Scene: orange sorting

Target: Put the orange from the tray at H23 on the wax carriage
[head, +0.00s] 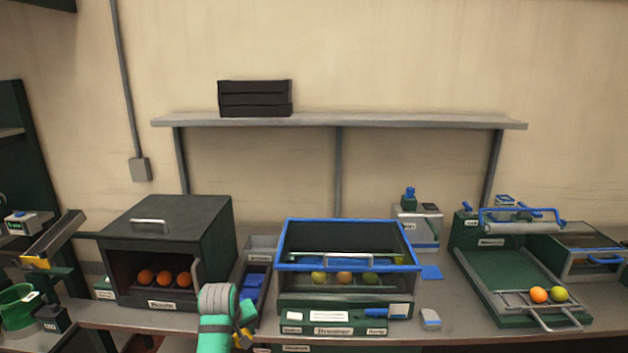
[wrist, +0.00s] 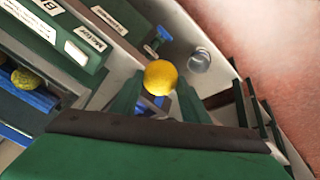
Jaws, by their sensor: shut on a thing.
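My gripper (wrist: 158,92) is shut on a yellow-orange fruit (wrist: 161,77), held between its two green fingers in the wrist view. In the head view my gripper (head: 242,338) is low, in front of the gap between the dark box and the middle machine; the fruit there is hard to make out. The wax carriage appears to be the green bed (head: 490,272) with a roller at the right; its label is too small to read. An orange (head: 539,295) and a yellow-green fruit (head: 559,294) lie at its front. I cannot tell which tray is H23.
A dark open box (head: 166,222) holds several oranges at the left. A blue-rimmed machine (head: 349,226) with several fruits stands in the middle. Blue bins (head: 252,288) stand between them. A small grey-blue block (head: 430,319) sits on the counter before the green bed.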

